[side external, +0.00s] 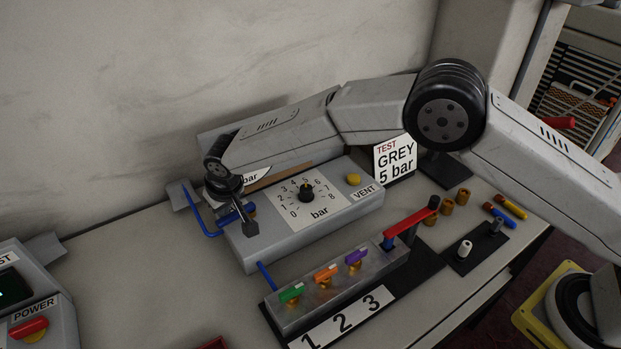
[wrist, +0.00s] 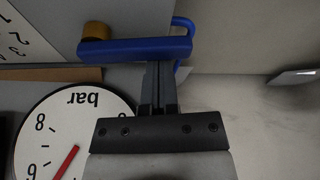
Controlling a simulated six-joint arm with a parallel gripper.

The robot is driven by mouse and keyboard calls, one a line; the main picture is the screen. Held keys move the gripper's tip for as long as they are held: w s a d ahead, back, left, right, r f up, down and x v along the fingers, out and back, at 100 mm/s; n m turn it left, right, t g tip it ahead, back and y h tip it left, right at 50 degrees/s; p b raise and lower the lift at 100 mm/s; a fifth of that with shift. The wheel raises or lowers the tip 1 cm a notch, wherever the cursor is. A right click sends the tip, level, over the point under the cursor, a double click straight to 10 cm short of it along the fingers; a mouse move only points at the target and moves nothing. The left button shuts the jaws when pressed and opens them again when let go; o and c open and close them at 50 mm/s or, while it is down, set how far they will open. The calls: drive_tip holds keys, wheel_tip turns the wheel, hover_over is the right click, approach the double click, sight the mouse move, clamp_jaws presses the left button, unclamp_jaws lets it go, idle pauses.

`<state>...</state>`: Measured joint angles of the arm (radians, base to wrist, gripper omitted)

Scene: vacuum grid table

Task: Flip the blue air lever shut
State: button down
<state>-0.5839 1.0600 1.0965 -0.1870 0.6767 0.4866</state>
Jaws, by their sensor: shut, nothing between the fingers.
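The blue air lever (wrist: 135,48) lies across the upper middle of the wrist view, its left end at a brass fitting (wrist: 97,30). In the side view only a little of the lever (side external: 250,208) shows behind my gripper (side external: 246,226) at the grey box's left end. My gripper (wrist: 158,68) is shut and empty, with its fingertips at the lever's right part. I cannot tell whether they touch it.
The grey regulator box (side external: 255,253) carries a dial knob (side external: 306,192) and a yellow vent button (side external: 353,179). A gauge (wrist: 70,140) with a red needle is near my gripper. A valve block (side external: 345,283) with coloured levers stands in front. A blue hose (side external: 197,213) runs beside the box.

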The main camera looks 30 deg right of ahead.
sight(242, 237)
drive_tip(key=s+n, duration=0.1)
drive_tip(key=n+y, duration=0.1)
drive_tip(key=n, duration=0.1)
drive_tip(key=shift+s+n+g, duration=0.3)
drive_tip(key=shift+s, duration=0.05)
drive_tip(key=s+n, duration=0.1)
drive_tip(key=n, duration=0.1)
drive_tip(key=n+y, duration=0.1)
drive_tip(key=shift+s+d+n+g, duration=0.4)
drive_tip(key=n, duration=0.1)
drive_tip(key=s+n, duration=0.1)
drive_tip(key=shift+d+n+g+y, duration=0.3)
drive_tip(key=shift+d+g, duration=0.05)
drive_tip(key=shift+g, duration=0.05)
drive_tip(key=n, duration=0.1)
drive_tip(key=s+d+n+g, duration=0.1)
drive_tip(key=n, duration=0.1)
drive_tip(key=shift+d, duration=0.15)
drive_tip(key=shift+d+n, duration=0.25)
drive_tip(key=shift+n, duration=0.55)
drive_tip(key=shift+s+d, duration=0.15)
drive_tip(key=shift+d, duration=0.15)
